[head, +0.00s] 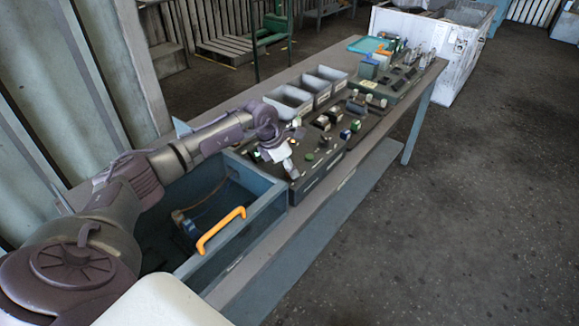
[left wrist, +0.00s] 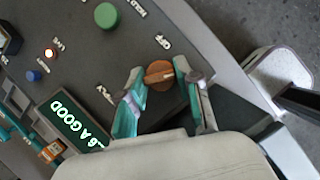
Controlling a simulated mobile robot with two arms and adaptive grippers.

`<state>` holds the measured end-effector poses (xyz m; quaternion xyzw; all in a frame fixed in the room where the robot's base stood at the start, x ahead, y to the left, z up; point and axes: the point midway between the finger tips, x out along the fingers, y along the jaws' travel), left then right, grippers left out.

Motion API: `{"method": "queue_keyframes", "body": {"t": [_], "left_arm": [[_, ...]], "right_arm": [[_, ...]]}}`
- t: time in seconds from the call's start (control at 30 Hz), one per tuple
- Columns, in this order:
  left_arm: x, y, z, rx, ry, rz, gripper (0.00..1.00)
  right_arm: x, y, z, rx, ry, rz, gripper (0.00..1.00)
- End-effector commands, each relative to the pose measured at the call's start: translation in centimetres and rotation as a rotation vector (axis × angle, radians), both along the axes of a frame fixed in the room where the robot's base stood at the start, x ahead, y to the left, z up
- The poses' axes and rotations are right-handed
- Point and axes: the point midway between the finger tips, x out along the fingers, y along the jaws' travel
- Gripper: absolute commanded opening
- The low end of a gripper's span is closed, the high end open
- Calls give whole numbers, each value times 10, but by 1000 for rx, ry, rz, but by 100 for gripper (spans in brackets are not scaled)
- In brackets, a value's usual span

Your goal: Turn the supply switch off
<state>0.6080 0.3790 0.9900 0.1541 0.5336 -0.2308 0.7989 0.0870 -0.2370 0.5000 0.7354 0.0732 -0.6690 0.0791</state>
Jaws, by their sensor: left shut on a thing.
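An orange-brown rotary switch (left wrist: 159,76) with a raised bar handle sits on the dark control panel (left wrist: 110,65) in the left wrist view. In the head view my left gripper (head: 289,160) is at the near end of the panel (head: 312,180), and the switch is hidden or too small to make out. My right gripper is not in view.
A blue open crate with an orange handle (head: 220,229) stands in front. Grey bins (head: 290,101) line the back. The floor at right is clear.

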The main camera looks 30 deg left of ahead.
Motion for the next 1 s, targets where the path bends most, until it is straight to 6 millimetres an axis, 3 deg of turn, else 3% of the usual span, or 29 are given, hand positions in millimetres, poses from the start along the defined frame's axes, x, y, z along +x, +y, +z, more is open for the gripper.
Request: {"method": "queue_keyframes", "body": {"t": [0.47,1.0], "left_arm": [[0,-3,-2,1,-3,449,0],[1,-5,-3,-1,-4,955,0]], "right_arm": [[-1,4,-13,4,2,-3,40],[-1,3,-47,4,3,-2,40]]}}
